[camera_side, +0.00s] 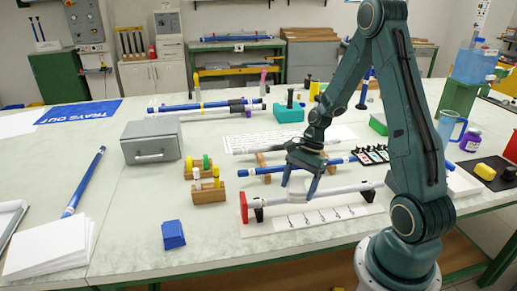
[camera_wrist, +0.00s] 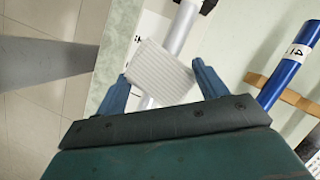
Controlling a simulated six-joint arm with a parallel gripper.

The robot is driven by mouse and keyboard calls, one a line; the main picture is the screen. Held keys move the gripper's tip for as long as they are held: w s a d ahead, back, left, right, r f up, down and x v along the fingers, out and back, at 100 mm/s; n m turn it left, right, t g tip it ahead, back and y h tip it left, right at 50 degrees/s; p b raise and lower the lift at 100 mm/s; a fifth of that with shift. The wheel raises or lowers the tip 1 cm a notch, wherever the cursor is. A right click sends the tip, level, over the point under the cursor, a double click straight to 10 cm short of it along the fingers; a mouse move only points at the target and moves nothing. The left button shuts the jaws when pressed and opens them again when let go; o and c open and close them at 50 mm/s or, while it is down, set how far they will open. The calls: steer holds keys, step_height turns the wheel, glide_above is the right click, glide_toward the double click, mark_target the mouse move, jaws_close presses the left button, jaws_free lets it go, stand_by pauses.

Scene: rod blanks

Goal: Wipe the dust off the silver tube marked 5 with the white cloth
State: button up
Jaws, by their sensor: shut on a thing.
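My gripper (camera_side: 300,190) is shut on the ribbed white cloth (camera_wrist: 162,72), which lies over a silver tube (camera_wrist: 182,27). The cloth also shows between my fingers in the side view (camera_side: 297,188). The silver tube lies level on black supports, with a red block (camera_side: 243,207) at its left end. Its right part (camera_side: 345,189) is clear of the cloth. I cannot read a 5 on this tube, and I cannot make out dust on it. Whether the cloth wraps fully around the tube is hidden.
A white board with marks (camera_side: 322,217) lies under the tube. Behind it, a blue tube (camera_side: 270,169) with a white label rests on wooden supports; it shows at the right of the wrist view (camera_wrist: 287,75). A wooden block with coloured pieces (camera_side: 208,196) stands to the left.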

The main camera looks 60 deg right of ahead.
mark_target(338, 189)
steer(key=shift+s+d, duration=4.95)
steer(key=shift+w+a, duration=4.85)
steer(key=shift+a, duration=0.05)
steer(key=shift+w+r, duration=0.1)
steer(key=shift+r, duration=3.95)
steer(key=shift+a, duration=0.1)
